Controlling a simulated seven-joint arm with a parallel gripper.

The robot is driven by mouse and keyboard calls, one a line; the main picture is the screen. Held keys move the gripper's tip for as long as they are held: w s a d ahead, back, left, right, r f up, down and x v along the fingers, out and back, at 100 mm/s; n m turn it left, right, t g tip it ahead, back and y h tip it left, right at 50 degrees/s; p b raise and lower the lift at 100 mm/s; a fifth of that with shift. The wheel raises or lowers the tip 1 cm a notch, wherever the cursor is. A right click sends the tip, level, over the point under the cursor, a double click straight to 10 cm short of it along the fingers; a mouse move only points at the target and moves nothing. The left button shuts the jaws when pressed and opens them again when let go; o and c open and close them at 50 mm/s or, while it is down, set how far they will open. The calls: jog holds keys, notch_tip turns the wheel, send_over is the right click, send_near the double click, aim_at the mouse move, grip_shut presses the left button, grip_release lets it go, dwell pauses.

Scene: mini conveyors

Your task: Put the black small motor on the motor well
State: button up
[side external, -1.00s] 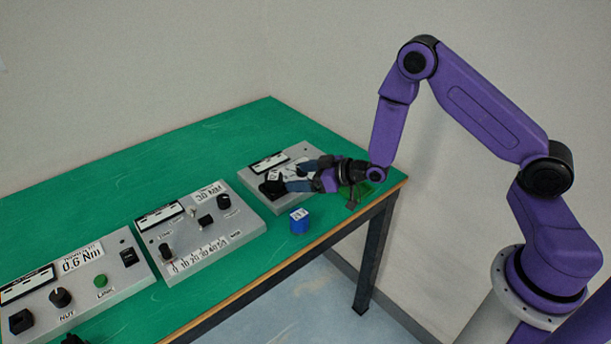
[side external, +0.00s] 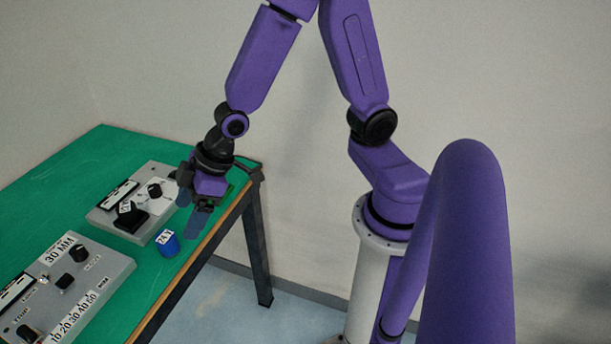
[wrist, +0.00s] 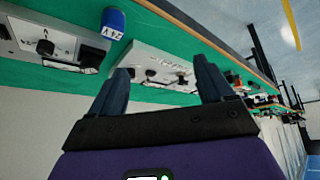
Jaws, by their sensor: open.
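A black block-like piece with a white label, which looks like the black small motor (side external: 130,217), sits on the near part of the far grey panel (side external: 104,208) in the side view. I cannot make out the motor well's outline or how deep the piece sits. My gripper (side external: 191,209) is open and empty, raised to the right of that panel near the table edge, apart from the piece. In the wrist view my gripper's two dark fingers (wrist: 163,70) are spread with nothing between them.
A blue motor (side external: 167,243) with a white label stands on the green table near its edge; it also shows in the wrist view (wrist: 115,22). A grey panel (side external: 110,268) with knobs and a scale lies nearer. Bare green table lies left of the panels.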

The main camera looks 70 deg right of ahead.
jog(key=s+d+r+n+g+h, duration=0.1)
jog(key=s+d+r+g+h, duration=0.1)
jog(key=s, duration=0.8)
jog(key=s+d+r+n+g+h, duration=0.2)
jog(key=s+d+r, duration=0.2)
jog(key=s+d, duration=0.3)
jog(key=s, duration=0.2)
jog(key=shift+s+d+r, duration=0.2)
jog(key=shift+s+r, duration=0.05)
jog(key=shift+s, duration=0.1)
